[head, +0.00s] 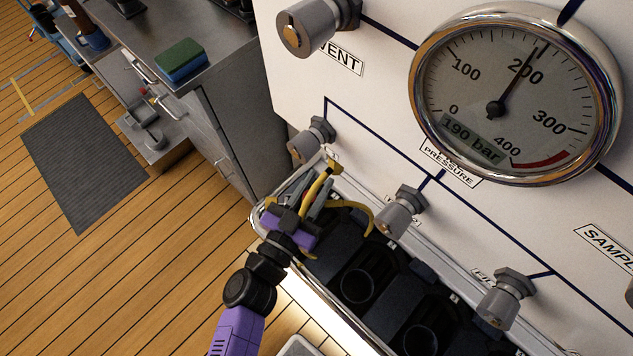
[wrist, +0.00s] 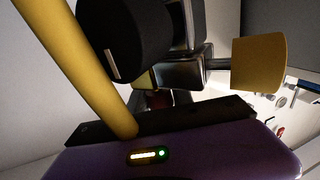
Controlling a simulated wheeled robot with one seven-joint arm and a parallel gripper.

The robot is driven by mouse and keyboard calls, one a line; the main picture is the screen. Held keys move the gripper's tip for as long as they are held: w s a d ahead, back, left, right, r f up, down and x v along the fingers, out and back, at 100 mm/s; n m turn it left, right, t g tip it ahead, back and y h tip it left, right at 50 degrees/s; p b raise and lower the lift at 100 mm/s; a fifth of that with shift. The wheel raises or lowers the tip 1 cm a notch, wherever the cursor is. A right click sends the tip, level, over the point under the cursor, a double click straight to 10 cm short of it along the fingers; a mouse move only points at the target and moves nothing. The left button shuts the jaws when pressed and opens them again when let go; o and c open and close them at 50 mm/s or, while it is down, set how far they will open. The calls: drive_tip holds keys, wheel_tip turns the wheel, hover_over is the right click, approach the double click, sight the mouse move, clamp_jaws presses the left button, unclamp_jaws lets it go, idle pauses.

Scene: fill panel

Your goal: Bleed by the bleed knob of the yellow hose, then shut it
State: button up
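The yellow hose (head: 362,212) arcs from a fitting below the left panel knob, around my gripper. In the wrist view the hose (wrist: 80,65) crosses close on the left. There I see a black round part with a pale mark (wrist: 128,38), a metal block (wrist: 178,72) and a yellow piece on a short stem (wrist: 258,64); I cannot tell which is the bleed knob. My gripper (head: 312,186) is at the fitting, its grey fingers on either side of yellow parts. Whether they grip anything is unclear.
The pressure gauge (head: 515,95) reads 190 bar. Grey knobs stick out of the white panel: the vent knob (head: 308,27), a left knob (head: 305,147), a middle one (head: 398,218) and a right one (head: 500,305). A dark rack (head: 385,265) lies below. Open wooden floor (head: 130,270) is left.

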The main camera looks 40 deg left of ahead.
sight(307, 204)
drive_tip(key=o, duration=0.3)
drive_tip(key=s, duration=0.2)
drive_tip(key=s+d, duration=0.1)
drive_tip(key=s, duration=0.4)
drive_tip(key=shift+s+d, duration=0.15)
drive_tip(key=shift+s, duration=0.2)
drive_tip(key=shift+d, duration=0.1)
